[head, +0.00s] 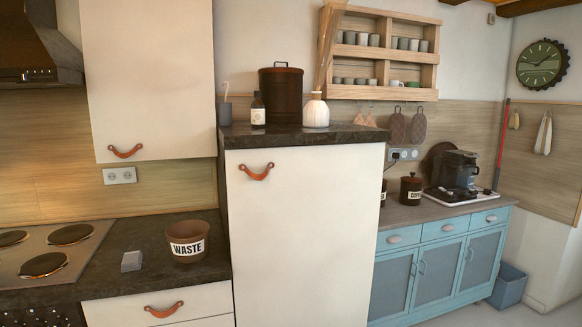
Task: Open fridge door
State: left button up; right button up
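A tall white fridge door (303,235) stands in the middle of the head view. It looks shut, flush under a dark stone top. A curved orange leather pull (256,172) is fixed near its upper left corner. The door's lower part runs out of the picture. Neither of my grippers shows in this view.
A dark counter (135,240) to the left holds a waste pot (188,240) and a cooktop (50,255). A drawer pull (164,310) and a wall cabinet (150,75) are nearby. A blue cabinet (440,262) with a coffee machine (457,172) stands to the right.

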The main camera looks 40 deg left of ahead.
aim_at(304, 220)
jog(key=i, duration=1.65)
jog(key=u, duration=1.3)
